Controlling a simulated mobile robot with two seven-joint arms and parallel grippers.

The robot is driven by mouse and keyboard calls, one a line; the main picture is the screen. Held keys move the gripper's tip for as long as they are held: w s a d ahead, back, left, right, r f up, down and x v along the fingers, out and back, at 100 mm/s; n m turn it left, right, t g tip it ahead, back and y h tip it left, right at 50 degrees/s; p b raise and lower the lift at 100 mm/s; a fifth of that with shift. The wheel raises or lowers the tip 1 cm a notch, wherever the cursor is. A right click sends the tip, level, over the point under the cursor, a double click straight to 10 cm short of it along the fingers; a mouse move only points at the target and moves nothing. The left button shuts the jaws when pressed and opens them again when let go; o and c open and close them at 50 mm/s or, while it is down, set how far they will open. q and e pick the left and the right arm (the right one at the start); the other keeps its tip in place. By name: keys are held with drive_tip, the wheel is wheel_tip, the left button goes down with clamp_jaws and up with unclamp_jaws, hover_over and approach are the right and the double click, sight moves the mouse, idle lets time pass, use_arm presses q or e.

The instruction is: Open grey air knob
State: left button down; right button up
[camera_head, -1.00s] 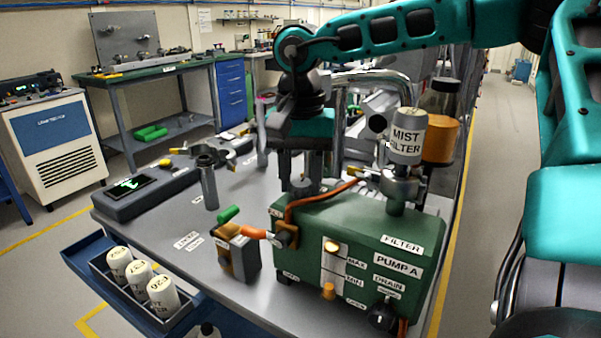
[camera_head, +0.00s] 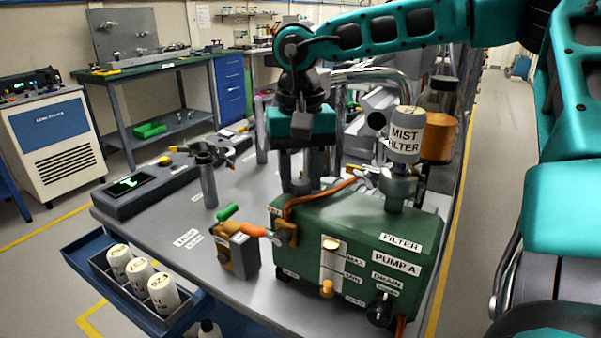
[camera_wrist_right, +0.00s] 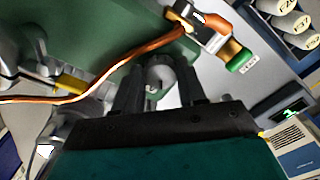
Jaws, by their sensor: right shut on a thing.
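My right gripper (camera_head: 303,184) points down just behind the green pump box labelled PUMP A (camera_head: 400,244). In the right wrist view, the fingers of my right gripper (camera_wrist_right: 158,88) are shut on a round grey knob (camera_wrist_right: 160,74), one finger on each side. The fingers and pump box hide most of the knob in the head view. No label on the knob is readable. My left gripper is not in view.
The mist filter (camera_head: 404,140) stands on the pump to the right of the gripper. An orange hose (camera_head: 322,193) runs close in front of the fingers. A green-handled valve block (camera_head: 238,250) stands left of the pump. The bench's front left is partly clear.

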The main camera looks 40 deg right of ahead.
sight(300, 182)
drive_tip(key=o, duration=1)
drive_tip(key=shift+o, duration=0.2)
wheel_tip(300, 182, up, 13)
drive_tip(key=p, duration=0.1)
